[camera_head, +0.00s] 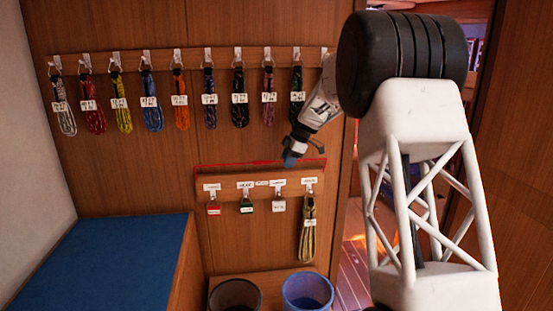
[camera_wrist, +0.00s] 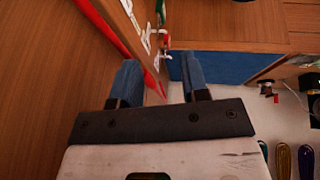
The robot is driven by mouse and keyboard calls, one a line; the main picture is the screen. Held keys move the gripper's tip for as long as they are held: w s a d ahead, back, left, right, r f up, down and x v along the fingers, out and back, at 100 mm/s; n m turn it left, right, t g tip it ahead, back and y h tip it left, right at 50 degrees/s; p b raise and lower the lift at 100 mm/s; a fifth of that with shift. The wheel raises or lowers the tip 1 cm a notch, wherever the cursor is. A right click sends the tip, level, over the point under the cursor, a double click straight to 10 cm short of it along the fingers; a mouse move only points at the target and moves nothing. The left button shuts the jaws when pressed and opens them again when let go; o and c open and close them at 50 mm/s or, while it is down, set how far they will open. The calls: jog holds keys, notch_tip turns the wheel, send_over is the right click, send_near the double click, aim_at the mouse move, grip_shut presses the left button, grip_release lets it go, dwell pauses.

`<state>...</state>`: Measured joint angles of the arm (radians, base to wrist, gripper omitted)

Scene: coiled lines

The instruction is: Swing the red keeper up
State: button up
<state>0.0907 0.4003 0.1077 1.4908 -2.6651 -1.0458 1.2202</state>
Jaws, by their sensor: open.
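The red keeper (camera_head: 235,165) is a thin red strip along the top of the lower wooden hook rail (camera_head: 265,187) in the head view. In the wrist view the keeper (camera_wrist: 108,37) slants down from the top left, and its near end reaches between my fingers. My gripper (camera_head: 289,161) is at the rail's top edge, right of its middle. In the wrist view my gripper (camera_wrist: 159,72) has its blue fingers apart, one on each side of the red strip and the rail edge. Whether a finger touches the keeper, I cannot tell.
Several coiled lines hang from the upper rail (camera_head: 190,63). The lower rail has labelled hooks with small tags and a yellow-green coil (camera_head: 308,230) at its right end. A blue-topped bench (camera_head: 105,262) is at lower left. A dark bucket (camera_head: 235,295) and blue bucket (camera_head: 307,290) stand below.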

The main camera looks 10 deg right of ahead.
jog(key=shift+s+d, duration=0.35)
jog(key=shift+d, duration=0.4)
jog(key=shift+s+d, duration=0.3)
jog(key=shift+d, duration=0.4)
